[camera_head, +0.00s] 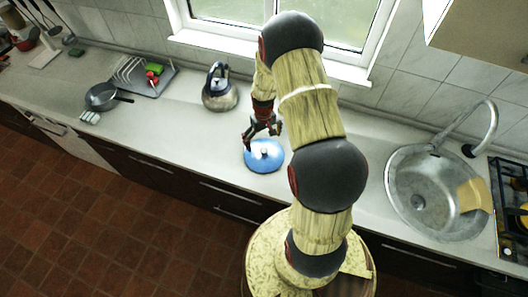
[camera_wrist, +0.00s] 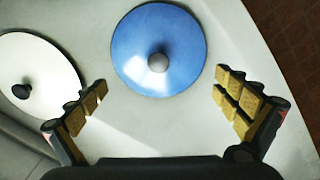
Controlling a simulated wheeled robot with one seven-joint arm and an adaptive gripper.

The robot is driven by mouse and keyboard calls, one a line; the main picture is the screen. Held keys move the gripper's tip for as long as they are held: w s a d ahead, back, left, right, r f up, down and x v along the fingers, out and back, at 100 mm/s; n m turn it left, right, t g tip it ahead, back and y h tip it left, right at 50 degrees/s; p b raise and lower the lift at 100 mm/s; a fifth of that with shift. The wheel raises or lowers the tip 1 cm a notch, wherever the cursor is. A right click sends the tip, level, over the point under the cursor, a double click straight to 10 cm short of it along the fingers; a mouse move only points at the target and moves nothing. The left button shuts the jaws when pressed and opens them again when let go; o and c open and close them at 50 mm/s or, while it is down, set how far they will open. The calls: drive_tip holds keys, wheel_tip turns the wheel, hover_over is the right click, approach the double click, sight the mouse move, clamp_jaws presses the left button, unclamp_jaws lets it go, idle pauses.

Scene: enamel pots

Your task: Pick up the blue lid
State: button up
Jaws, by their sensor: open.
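My gripper (camera_head: 262,132) is over the lid's back edge. Its fingers (camera_wrist: 168,104) are spread wide and hold nothing. The gap between the fingers and the lid is hard to judge.
A white lid (camera_wrist: 38,80) with a dark knob lies left of the blue one in the wrist view. A kettle (camera_head: 220,88) stands at the back left, a pan (camera_head: 101,97) and a dish rack (camera_head: 142,75) farther left. A sink (camera_head: 420,190) is to the right. Counter left of the lid is clear.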

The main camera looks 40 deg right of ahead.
sight(264, 150)
drive_tip(key=shift+s+d+f+p, duration=0.1)
drive_tip(key=shift+f+p, duration=0.2)
drive_tip(key=shift+f, duration=1.7)
drive_tip(key=shift+s+f+p, duration=0.1)
drive_tip(key=shift+f+p, duration=0.15)
drive_tip(key=shift+f, duration=1.75)
drive_tip(key=c, duration=0.3)
